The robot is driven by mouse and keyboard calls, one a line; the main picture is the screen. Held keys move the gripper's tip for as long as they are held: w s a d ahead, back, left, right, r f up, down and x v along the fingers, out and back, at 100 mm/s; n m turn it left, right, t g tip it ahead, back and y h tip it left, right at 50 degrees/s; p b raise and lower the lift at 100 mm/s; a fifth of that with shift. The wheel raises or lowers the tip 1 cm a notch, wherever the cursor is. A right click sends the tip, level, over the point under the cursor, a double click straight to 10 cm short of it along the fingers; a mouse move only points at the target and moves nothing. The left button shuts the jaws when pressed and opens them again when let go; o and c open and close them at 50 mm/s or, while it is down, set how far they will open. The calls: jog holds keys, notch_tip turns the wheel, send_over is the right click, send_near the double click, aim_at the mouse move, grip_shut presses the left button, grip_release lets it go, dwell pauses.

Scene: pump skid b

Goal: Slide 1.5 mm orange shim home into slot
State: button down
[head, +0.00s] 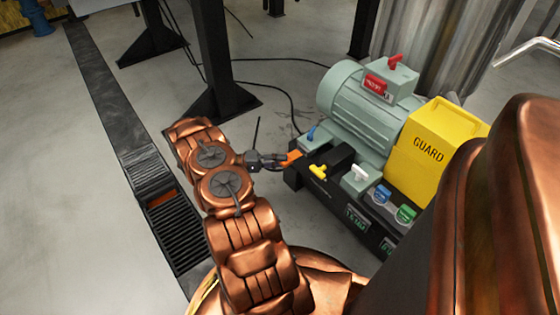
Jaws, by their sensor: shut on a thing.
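My gripper (274,161) is at the left end of the pump skid, at the end of my copper-coloured arm. It is shut on the orange shim (293,157), a small flat orange piece that points right, toward the skid. The shim's far edge is close to the motor's left end, beside a small blue part (311,134). The slot itself is too small or hidden to make out. I cannot tell whether the shim touches the skid or is inside the slot.
The grey-green motor (352,108) with a red switch sits on the black skid base (322,201), next to the yellow guard (432,150). A yellow handle (318,172) and a white one (360,171) stand at the front. A floor grate (177,225) lies left; dark posts and cables stand behind.

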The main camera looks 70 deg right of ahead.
aim_at(292, 153)
jog(key=shift+s+d+b, duration=0.1)
jog(key=shift+s+d, duration=0.35)
jog(key=shift+d, duration=0.35)
jog(key=shift+s+d+b, duration=0.1)
jog(key=shift+s+d, duration=0.35)
jog(key=shift+d, duration=0.35)
jog(key=shift+s+d+b, duration=0.1)
jog(key=shift+s+d, duration=0.35)
jog(key=shift+d, duration=0.35)
dwell(0.7)
jog(key=c, duration=1)
grip_release()
jog(key=v, duration=1.2)
